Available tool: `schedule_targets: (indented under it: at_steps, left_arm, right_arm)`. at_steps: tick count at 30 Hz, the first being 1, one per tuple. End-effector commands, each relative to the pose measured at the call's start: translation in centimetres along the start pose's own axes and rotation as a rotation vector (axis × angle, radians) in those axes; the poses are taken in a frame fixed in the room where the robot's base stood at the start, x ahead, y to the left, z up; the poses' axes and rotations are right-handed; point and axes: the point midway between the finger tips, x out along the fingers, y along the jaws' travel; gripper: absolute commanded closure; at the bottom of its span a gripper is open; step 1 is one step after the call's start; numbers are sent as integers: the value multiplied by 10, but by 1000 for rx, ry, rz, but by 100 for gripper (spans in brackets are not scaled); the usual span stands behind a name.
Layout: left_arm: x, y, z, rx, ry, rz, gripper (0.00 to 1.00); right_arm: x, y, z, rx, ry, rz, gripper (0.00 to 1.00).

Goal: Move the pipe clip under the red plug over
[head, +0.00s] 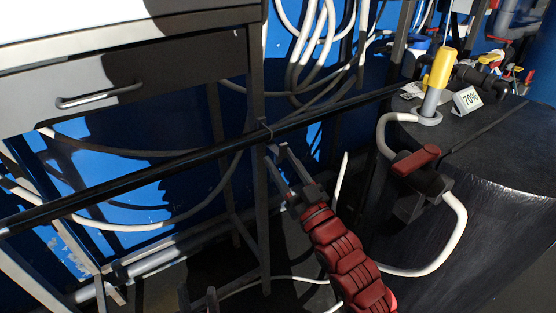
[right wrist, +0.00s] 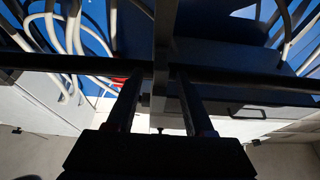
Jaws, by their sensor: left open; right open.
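A red plug (head: 416,160) sits at the front of the black bench at the right in the head view. Under it is a dark clip-like body (head: 434,184) on a pale hose (head: 455,232); I cannot make out its exact shape or whether it grips the hose. My right gripper (head: 276,150) is open, left of the plug and well apart from it, by a black rail and a dark post. In the right wrist view its fingers (right wrist: 157,78) stand either side of the post. My left gripper (head: 198,300) is open at the bottom edge, mostly cut off.
Pale hoses (head: 312,40) hang against the blue wall. A yellow-topped cylinder (head: 438,75) and a 70% sign (head: 467,100) stand on the black bench (head: 510,150).

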Motion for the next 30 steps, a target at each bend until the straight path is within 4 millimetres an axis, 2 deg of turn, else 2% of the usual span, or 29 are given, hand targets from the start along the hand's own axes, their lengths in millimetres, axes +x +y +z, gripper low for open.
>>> schedule_targets:
  at_steps: [6,14,15,21,24,30]
  left_arm:
    - [-3,0,0,0,0,0,50]
    - [-3,0,0,0,0,0,50]
    - [-3,0,1,0,0,0,50]
    - [-3,0,0,0,0,0,50]
    - [-3,0,1,0,0,0,50]
    - [-3,0,0,0,0,0,50]
  right_arm:
    - [17,-1,0,1,-1,-1,48]
    - [18,-1,0,1,-1,-1,48]
    - [18,-1,0,1,-1,-1,49]
    - [18,0,0,1,-1,0,85]
    - [18,0,0,1,-1,0,100]
    - [18,0,0,1,-1,0,100]
